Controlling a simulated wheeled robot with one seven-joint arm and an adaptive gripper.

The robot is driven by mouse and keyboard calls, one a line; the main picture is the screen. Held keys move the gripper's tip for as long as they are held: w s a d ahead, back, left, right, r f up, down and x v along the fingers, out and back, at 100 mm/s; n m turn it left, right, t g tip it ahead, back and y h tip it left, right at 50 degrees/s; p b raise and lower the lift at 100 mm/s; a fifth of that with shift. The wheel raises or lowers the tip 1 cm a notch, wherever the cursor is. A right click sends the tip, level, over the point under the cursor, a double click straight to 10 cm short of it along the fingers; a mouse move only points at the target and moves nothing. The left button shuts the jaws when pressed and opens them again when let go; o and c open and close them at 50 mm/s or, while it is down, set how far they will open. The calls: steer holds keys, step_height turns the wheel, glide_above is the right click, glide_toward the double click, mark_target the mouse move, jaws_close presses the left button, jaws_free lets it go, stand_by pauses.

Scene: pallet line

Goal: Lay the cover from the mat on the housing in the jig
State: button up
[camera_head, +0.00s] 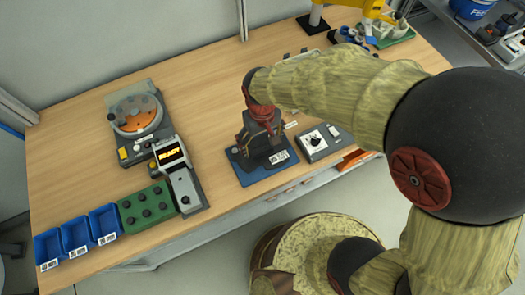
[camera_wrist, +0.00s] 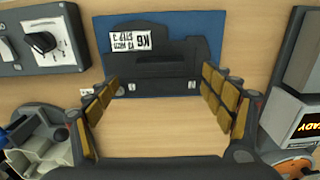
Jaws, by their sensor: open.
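A dark grey piece with a white label (camera_head: 278,157), which I take to be the cover, lies on the blue mat (camera_head: 247,178). In the wrist view the dark piece (camera_wrist: 160,68) shows at the top, with the mat (camera_wrist: 212,22) around it. My gripper (camera_head: 258,148) is over the mat, partly hiding the piece. In the wrist view my gripper (camera_wrist: 163,84) is open, its two padded fingers wide apart, with bare wood showing between them. Whether the fingertips touch the piece I cannot tell. A grey fixture with an orange round part (camera_head: 136,113), perhaps the jig and housing, stands at the left.
A grey unit with a READY display (camera_head: 183,184) stands left of the mat. Beside it are a green block with knobs (camera_head: 148,208) and blue bins (camera_head: 76,237). A dial box (camera_head: 320,141) stands close right of the mat. Wood between mat and READY unit is clear.

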mark_target(261, 153)
step_height(261, 153, down, 6)
steer(key=shift+w+a+r+b, duration=0.1)
steer(key=shift+w+r+b, duration=0.05)
steer(key=shift+b, duration=0.65)
steer(key=shift+c, duration=1.3)
steer(key=c, duration=1.1)
steer(key=shift+c, duration=0.2)
steer(key=shift+r, duration=0.15)
